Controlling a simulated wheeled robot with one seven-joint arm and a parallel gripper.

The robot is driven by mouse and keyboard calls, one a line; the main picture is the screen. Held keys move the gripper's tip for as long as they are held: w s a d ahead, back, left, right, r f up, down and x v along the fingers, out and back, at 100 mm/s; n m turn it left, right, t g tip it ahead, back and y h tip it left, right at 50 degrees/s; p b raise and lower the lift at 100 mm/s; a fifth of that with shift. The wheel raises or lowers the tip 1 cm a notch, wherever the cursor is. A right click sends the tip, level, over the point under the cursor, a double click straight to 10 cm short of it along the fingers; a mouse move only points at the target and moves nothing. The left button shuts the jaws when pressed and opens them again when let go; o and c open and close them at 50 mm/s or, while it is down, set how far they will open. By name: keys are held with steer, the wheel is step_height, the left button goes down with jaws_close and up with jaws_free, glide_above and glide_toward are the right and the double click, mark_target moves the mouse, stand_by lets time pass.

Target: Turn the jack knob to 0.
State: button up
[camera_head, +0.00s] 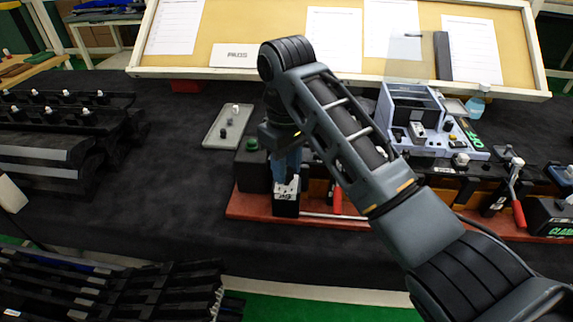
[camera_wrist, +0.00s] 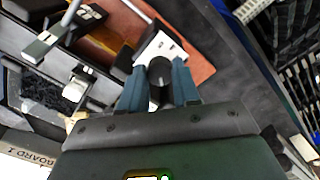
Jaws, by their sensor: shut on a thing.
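The jack knob (camera_wrist: 160,71) is a round black knob in the wrist view, standing on a small box with a white top plate (camera_wrist: 168,47). In the head view this black box (camera_head: 286,207) sits at the left end of a red-brown board; the knob there is hidden by my fingers. My gripper (camera_wrist: 158,82) comes down from above, its two blue fingers shut on the knob's sides. It also shows in the head view (camera_head: 288,172), partly behind my arm. The dial marks are too small to read.
A black box with a green button (camera_head: 252,145) stands close to the left of my gripper. A red-handled clamp (camera_head: 518,205) stands on the red-brown board (camera_head: 250,206) to the right. Grey-violet fixture (camera_head: 412,100) stands behind.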

steer(key=m, duration=0.5)
steer(key=shift+r+m, duration=0.1)
steer(key=shift+m, duration=0.2)
steer(key=shift+w+m, duration=0.1)
steer(key=shift+m, duration=2.1)
steer(key=o, duration=1.1)
steer(key=shift+c, duration=0.2)
steer(key=shift+r, duration=3.85)
steer(key=shift+s, duration=0.2)
